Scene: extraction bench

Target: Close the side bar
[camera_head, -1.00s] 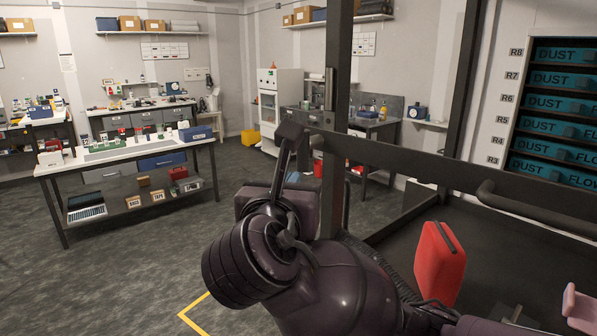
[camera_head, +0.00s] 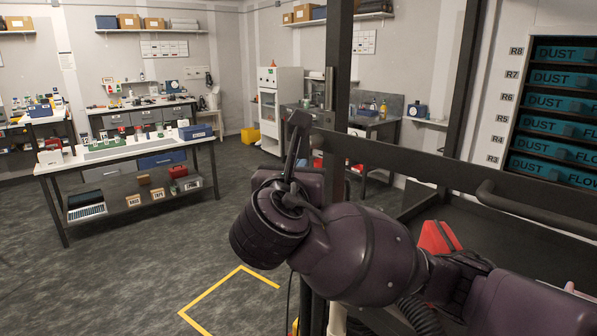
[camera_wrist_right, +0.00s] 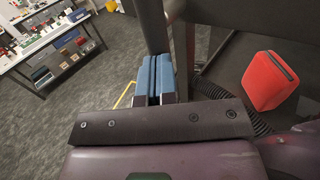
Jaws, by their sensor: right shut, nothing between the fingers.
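The side bar (camera_head: 430,166) is a dark flat rail running from the upright post on the left down to the right edge in the head view. I cannot tell whether its left end is latched to the post. My right arm reaches in from the lower right, below and in front of the bar's left part. Its fingers are hidden in the head view. In the right wrist view my right gripper (camera_wrist_right: 155,93) shows blue fingers shut together and empty, close beside dark frame members; contact is unclear. My left gripper is in neither view.
The dark upright post (camera_head: 340,75) stands by the bar's left end. A dark handle (camera_head: 530,208) lies at lower right. A red can (camera_head: 437,238) stands behind my arm, also in the wrist view (camera_wrist_right: 269,80). A rack of blue drawers (camera_head: 560,105) is at right. Floor at left is open.

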